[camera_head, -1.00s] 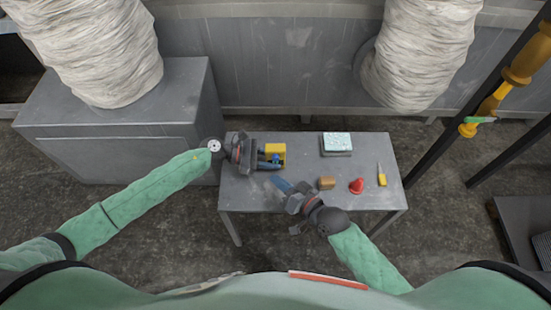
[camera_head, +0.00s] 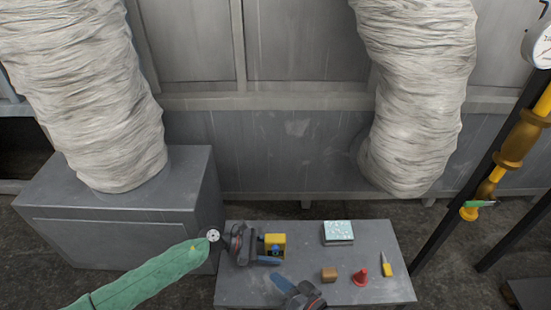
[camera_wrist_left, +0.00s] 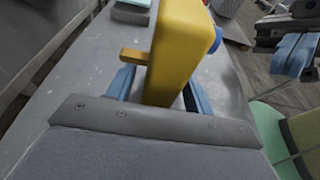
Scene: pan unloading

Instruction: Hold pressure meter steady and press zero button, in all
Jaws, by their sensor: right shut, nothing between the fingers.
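The yellow pressure meter (camera_head: 273,240) is at the left part of the grey table (camera_head: 240,290). A blue round button shows on its side in the left wrist view (camera_wrist_left: 216,40). My left gripper (camera_head: 262,246) reaches it from the left. In the left wrist view the yellow body (camera_wrist_left: 172,55) sits between the two blue fingers, which appear closed on it. My right gripper (camera_head: 283,281) is low in the head view, in front of the meter and apart from it. Its fingers are shut and empty. It also shows at the upper right of the left wrist view (camera_wrist_left: 295,52).
On the table are a brown block (camera_head: 329,275), a red cone (camera_head: 360,277), a yellow-handled tool (camera_head: 387,266) and a pale-topped box (camera_head: 338,232). A grey cabinet (camera_head: 120,235) stands left of the table. Yellow pipework (camera_head: 515,140) with a dial (camera_head: 541,45) stands at the right.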

